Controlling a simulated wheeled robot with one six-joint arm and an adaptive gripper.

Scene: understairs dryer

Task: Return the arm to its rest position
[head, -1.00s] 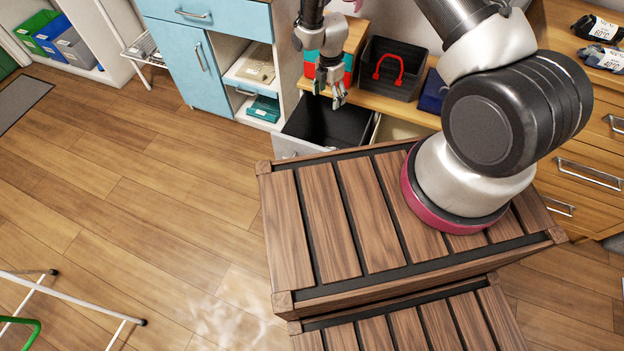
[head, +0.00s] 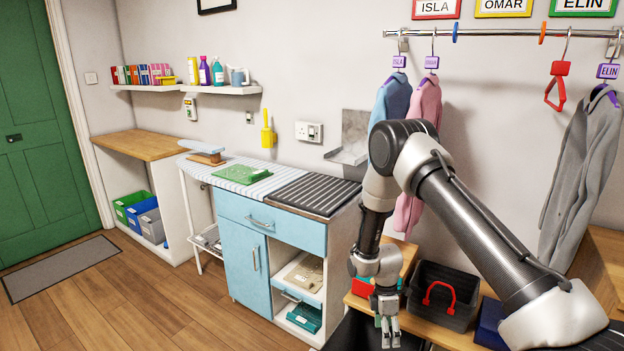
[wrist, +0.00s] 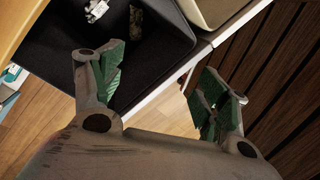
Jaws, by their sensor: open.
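My gripper (head: 388,329) hangs pointing down in the head view, in front of the wooden bench and to the left of a black basket with a red handle. In the wrist view my gripper (wrist: 165,95) has its two green-padded fingers wide apart with nothing between them. Below the fingers are a dark open bin (wrist: 140,60), a pale edge and a strip of wood floor. My arm reaches in from the lower right of the head view, bends at a raised elbow and comes down to the gripper.
The black basket (head: 443,296) stands on the bench beside my gripper. A blue cabinet (head: 243,257) is to the left. Jackets, a grey one (head: 581,165) among them, hang from a rail (head: 500,33) behind my arm. Open floor (head: 150,300) lies at the left.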

